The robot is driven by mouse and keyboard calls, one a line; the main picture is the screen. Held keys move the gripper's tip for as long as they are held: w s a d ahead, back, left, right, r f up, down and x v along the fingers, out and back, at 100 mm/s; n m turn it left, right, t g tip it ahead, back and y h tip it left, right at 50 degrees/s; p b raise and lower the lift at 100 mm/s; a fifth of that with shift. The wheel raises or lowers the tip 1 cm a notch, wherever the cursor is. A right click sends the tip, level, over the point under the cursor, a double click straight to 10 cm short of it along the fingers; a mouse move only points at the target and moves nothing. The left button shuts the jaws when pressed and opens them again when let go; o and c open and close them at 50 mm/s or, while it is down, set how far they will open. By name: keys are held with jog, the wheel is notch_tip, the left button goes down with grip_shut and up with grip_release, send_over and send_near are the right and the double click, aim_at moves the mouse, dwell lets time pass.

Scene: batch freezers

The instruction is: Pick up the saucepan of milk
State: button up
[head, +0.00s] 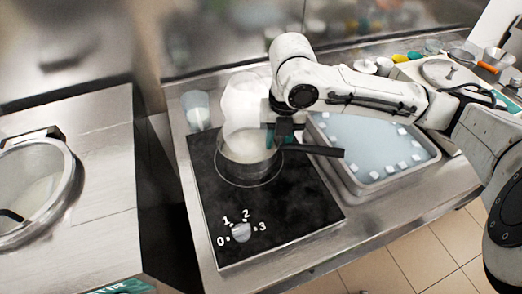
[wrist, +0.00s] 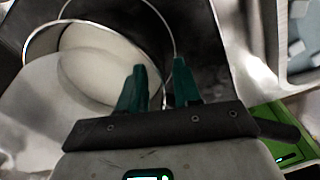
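The saucepan (head: 249,170) of milk stands on the black hob (head: 215,205), its dark handle (head: 320,151) pointing right. The milk (head: 243,143) is white; the pan's round rim and the milk (wrist: 105,62) show at upper left in the wrist view. My gripper (head: 282,138) is low beside the pan's right side, at the inner end of the handle. In the wrist view its two green fingertips (wrist: 161,72) are apart, with the pan rim seen behind the gap. I see nothing held between them. Whether a finger touches the handle is hidden.
A metal tray (head: 425,162) of bluish liquid with white cubes stands right of the hob, close to the handle's end. A translucent cup (head: 196,110) stands behind the hob at left. The hob's front, by its knob (head: 241,232), is clear. Utensils crowd the back right.

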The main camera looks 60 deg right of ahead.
jog(key=shift+c, duration=0.5)
grip_shut()
dwell(0.8)
